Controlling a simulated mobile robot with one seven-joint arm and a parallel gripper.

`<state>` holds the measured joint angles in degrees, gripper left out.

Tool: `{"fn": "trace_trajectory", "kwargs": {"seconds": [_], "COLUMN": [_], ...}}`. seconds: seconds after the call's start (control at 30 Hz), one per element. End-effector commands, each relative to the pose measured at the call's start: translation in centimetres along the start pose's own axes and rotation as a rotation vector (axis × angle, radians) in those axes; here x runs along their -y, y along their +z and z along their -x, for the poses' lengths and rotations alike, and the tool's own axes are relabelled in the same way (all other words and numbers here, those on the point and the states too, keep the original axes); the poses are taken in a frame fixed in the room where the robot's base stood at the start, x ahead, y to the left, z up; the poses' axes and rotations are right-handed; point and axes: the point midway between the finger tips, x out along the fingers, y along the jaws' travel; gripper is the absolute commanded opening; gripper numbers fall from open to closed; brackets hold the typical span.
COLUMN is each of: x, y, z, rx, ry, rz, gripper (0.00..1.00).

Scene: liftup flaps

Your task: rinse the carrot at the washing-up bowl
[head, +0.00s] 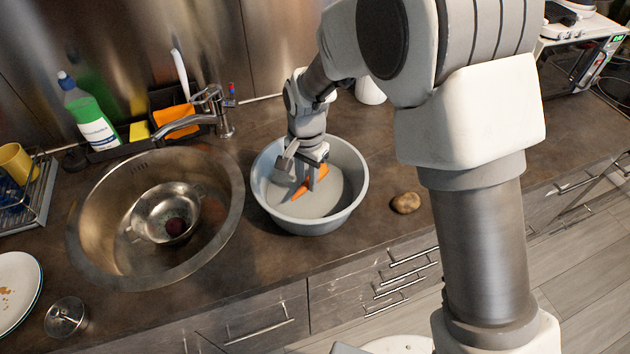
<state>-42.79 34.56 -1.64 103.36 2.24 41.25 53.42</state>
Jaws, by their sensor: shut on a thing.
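The grey-blue washing-up bowl (353,207) stands on the dark worktop, right of the sink. My gripper (309,181) reaches down inside the bowl and is shut on the orange carrot (300,190). The carrot is tilted, its lower end pointing down to the left, close to the pale surface in the bowl. I cannot tell whether it touches that surface. The fingers and the arm hide part of the carrot and the bowl's back rim.
The round sink (104,252) holds a metal colander (150,221) with a dark red vegetable (175,227). A tap (190,122) stands behind the sink. A brown potato (406,203) lies right of the bowl. A green bottle (88,115) stands at back left. Worktop in front of the bowl is clear.

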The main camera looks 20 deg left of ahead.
Motion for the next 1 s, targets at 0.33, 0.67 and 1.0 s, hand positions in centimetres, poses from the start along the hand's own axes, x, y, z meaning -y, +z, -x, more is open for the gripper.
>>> {"fn": "trace_trajectory", "kwargs": {"seconds": [0.33,0.67,1.0], "x": [0.1,0.1,0.2], "y": [0.0,0.0,0.0], "z": [3.2,5.8,8.5], "rx": [-0.001,0.0,-0.001], "ry": [-0.001,0.0,-0.001], "rz": [0.0,0.0,0.0], "gripper": [0.0,0.0,0.0]}}
